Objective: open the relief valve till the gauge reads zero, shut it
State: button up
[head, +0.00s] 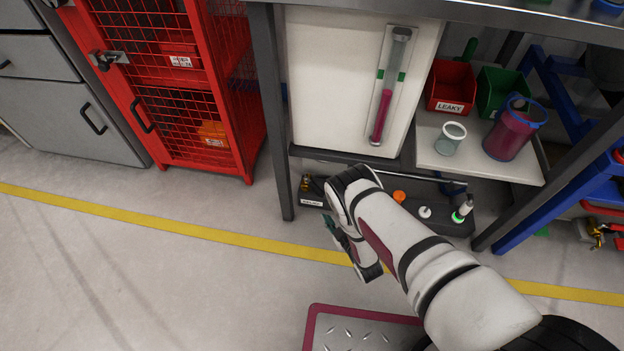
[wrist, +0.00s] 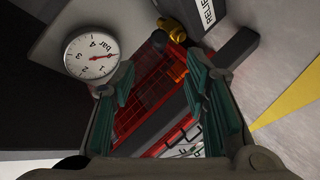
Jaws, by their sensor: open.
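The gauge (wrist: 91,55) is a round white dial at the upper left of the wrist view, turned on its side. Its red needle points to the picture's right; I cannot read the exact value. A brass valve fitting (wrist: 172,30) stands right of it, near a white label (wrist: 207,12) partly reading RELIEF. The head view shows the brass fitting (head: 305,182) at the dark unit's left end. My gripper (wrist: 158,70) is open and empty, with teal fingers apart, short of the fitting.
The dark unit (head: 440,216) sits low under the bench, with an orange knob (head: 399,196) and a green-lit part (head: 458,217). A bench leg (head: 272,115) stands left of the valve. A red mesh cabinet (head: 185,90) is further left.

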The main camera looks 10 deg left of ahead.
aim_at(317, 190)
jog(key=b+x, duration=0.6)
jog(key=x, duration=0.8)
grip_shut()
